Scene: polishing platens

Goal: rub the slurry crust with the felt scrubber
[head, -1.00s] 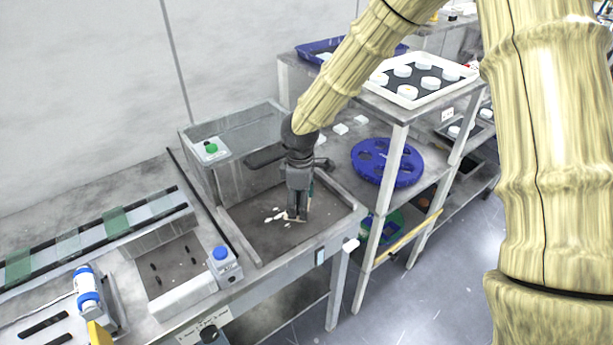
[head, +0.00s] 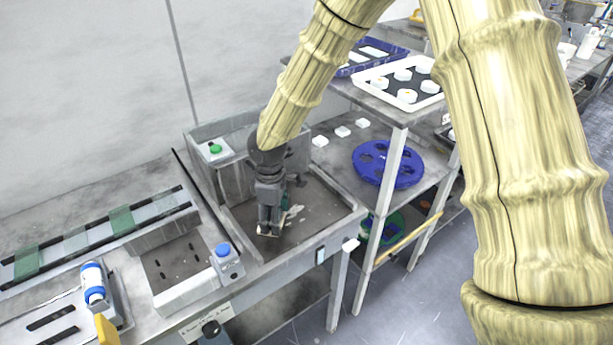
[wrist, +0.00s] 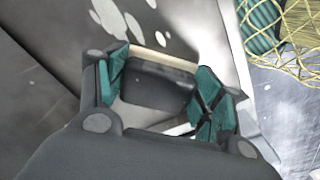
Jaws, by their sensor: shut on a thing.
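The slurry crust (head: 294,211) is a scatter of white patches on the grey floor of the basin. Part of it is hidden behind my gripper in the head view, and white patches also show at the top of the wrist view (wrist: 110,17). My gripper (head: 268,229) points down into the basin, just left of and nearer than the visible crust. Its teal finger pads (wrist: 160,88) are shut on the felt scrubber (wrist: 152,86), a dark block with a cream edge. The scrubber's pale underside (head: 266,235) is low, at or near the basin floor; contact cannot be told.
The basin's rim (head: 330,233) surrounds my gripper. A shelf at right holds a blue disc (head: 388,164) and a white tray (head: 372,91).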

